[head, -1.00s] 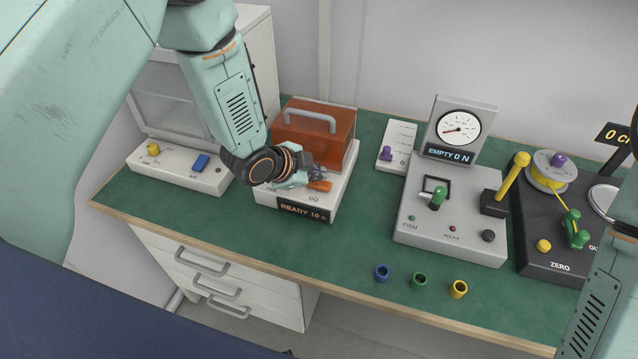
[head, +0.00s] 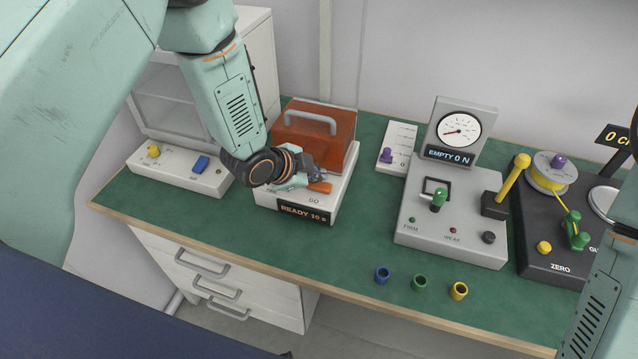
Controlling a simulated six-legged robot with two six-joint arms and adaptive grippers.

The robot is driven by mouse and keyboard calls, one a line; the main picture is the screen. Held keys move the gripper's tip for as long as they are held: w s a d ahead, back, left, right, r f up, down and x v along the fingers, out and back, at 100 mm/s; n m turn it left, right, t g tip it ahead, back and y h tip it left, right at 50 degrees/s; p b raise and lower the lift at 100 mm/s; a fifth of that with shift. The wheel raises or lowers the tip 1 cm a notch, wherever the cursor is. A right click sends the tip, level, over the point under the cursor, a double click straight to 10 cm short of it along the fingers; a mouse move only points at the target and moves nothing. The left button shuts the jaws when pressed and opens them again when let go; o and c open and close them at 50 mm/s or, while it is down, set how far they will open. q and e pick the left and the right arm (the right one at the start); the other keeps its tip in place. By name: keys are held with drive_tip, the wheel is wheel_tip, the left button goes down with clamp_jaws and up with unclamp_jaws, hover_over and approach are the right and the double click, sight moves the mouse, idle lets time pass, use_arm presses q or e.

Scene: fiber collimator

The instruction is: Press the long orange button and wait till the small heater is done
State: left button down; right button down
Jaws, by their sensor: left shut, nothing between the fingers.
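The small heater (head: 345,190) is a white box with an orange translucent cover (head: 318,143) and a grey handle on top. Its front display reads "READY 10 s". The long orange button (head: 320,187) lies on its front ledge, above the "GO" label. My left gripper (head: 308,180) is shut and empty, with its fingertips just beside the left end of the button. I cannot tell whether they touch it. The gripper hides part of the ledge. My right arm shows at the right edge, but its gripper is out of view.
A white panel (head: 178,172) with a yellow knob and a blue button stands left of the heater. A grey gauge device (head: 455,215) reading "EMPTY 0 N" and a black spool device (head: 540,250) stand to the right. Small blue, green and yellow sleeves (head: 459,290) stand near the front edge.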

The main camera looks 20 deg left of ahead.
sight(317, 186)
use_arm(q)
drive_tip(key=shift+f, duration=0.1)
drive_tip(key=shift+d+f+b, duration=0.1)
drive_tip(key=shift+f+b, duration=0.2)
drive_tip(key=shift+w, duration=0.1)
drive_tip(key=shift+f+b, duration=0.4)
drive_tip(key=shift+f, duration=0.2)
idle(0.7)
drive_tip(key=shift+r, duration=0.1)
drive_tip(key=shift+r+p, duration=0.85)
drive_tip(key=shift+r, duration=0.05)
wheel_tip(317, 186, up, 5)
drive_tip(key=p, duration=0.4)
